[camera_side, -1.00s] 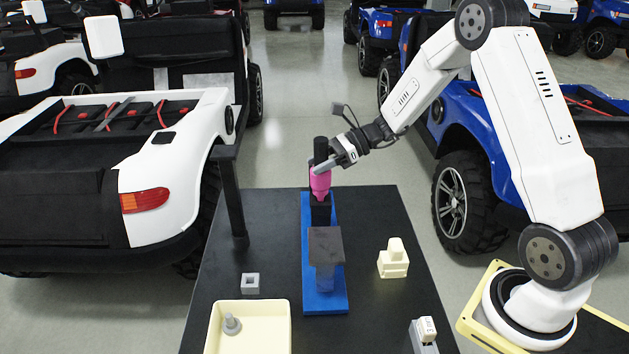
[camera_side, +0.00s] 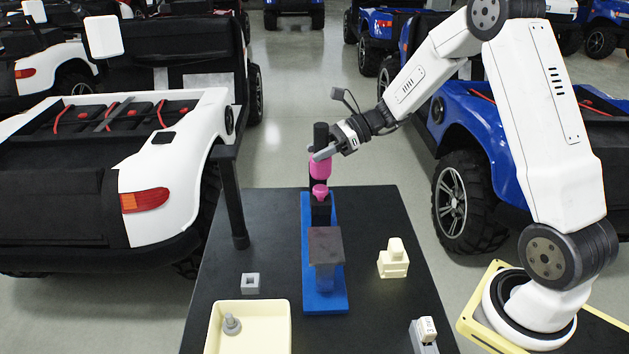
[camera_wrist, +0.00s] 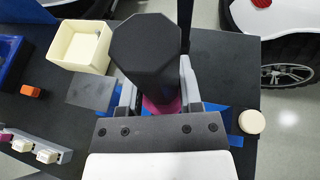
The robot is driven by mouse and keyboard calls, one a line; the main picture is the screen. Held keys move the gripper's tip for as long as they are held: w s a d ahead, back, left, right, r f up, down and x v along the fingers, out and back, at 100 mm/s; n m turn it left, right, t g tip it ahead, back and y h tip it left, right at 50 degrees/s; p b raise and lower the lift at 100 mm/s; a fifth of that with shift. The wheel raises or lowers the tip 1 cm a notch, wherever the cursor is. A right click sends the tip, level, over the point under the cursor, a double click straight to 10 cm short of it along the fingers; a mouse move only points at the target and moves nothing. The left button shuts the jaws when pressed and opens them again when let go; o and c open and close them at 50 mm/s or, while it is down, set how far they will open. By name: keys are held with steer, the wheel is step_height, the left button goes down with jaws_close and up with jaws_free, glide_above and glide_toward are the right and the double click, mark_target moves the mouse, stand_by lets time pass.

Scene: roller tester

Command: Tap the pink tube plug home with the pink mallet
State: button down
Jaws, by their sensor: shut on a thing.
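My gripper (camera_side: 322,153) is shut on the pink mallet, whose pink head (camera_side: 320,169) points down and whose black handle (camera_side: 320,135) stands upright above the fingers. In the wrist view the handle's black eight-sided end (camera_wrist: 146,45) fills the space between the fingers, and only a strip of the pink head (camera_wrist: 158,106) shows. The pink tube plug (camera_side: 320,191) sits upright at the top of a black holder (camera_side: 320,213) on the blue base (camera_side: 325,302). The mallet head is just above the plug, with little or no gap. The plug is hidden in the wrist view.
A dark grey block (camera_side: 326,245) stands on the blue base in front of the holder. A cream tray (camera_side: 268,325) with a grey peg, a small grey square part (camera_side: 250,283) and a cream block (camera_side: 393,262) are around it. A black post (camera_side: 233,200) rises at left.

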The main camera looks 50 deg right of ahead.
mark_target(320, 132)
steer(key=shift+f, duration=0.1)
steer(key=shift+f, duration=2.05)
steer(key=shift+r, duration=1.8)
steer(key=shift+r, duration=0.15)
steer(key=shift+r, duration=2.4)
steer(key=shift+a, duration=0.1)
